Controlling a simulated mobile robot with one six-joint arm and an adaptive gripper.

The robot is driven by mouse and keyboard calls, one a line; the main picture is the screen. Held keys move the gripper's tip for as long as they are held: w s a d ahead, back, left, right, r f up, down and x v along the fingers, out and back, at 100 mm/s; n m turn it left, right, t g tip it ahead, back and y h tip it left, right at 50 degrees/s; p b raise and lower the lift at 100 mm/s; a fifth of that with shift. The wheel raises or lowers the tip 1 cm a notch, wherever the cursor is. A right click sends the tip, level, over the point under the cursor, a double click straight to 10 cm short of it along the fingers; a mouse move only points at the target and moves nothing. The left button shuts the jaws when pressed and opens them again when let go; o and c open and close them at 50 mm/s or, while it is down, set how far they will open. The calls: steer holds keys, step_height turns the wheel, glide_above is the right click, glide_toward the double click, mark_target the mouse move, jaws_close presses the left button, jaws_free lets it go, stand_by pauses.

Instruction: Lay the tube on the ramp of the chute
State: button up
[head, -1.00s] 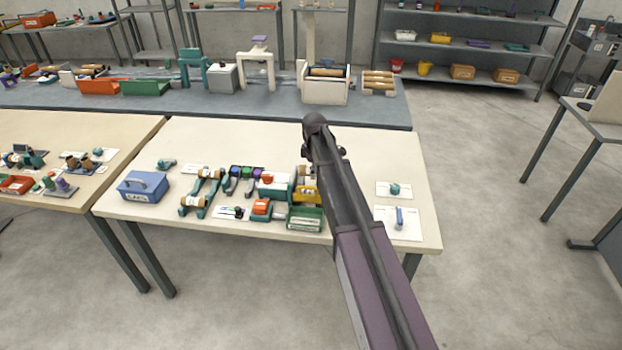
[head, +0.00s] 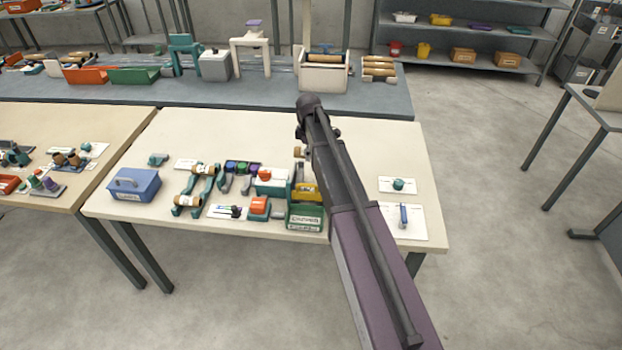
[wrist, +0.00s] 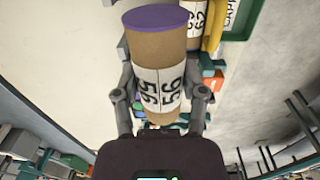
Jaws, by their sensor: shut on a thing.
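My gripper (wrist: 160,88) is shut on a tan cardboard tube (wrist: 155,50) with a purple end and a white number label, gripped between both fingers. In the head view my arm hides the gripper; a small tan end (head: 299,152) shows beside the arm, above the table. A green bin (head: 305,218) with a white label stands at the table's front edge, with a yellow part (head: 307,192) behind it. This group looks like the chute; its ramp is partly hidden by my arm. In the wrist view a second labelled tube (wrist: 196,12) lies beside the yellow part (wrist: 213,28).
Left of the bin stand an orange-topped block (head: 258,207), a teal rack with tubes (head: 194,190) and a blue box (head: 134,185). White cards (head: 405,222) with small parts lie at the right. The table's back half is mostly clear.

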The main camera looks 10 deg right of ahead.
steer(key=shift+f, duration=0.1)
step_height(320, 180, down, 6)
steer(key=b, duration=0.6)
steer(key=shift+d, duration=0.1)
stand_by(0.3)
steer(key=shift+f+b, duration=1.95)
steer(key=shift+b, duration=0.1)
steer(key=shift+f+b, duration=0.6)
steer(key=o, duration=0.9)
steer(key=shift+r, duration=0.25)
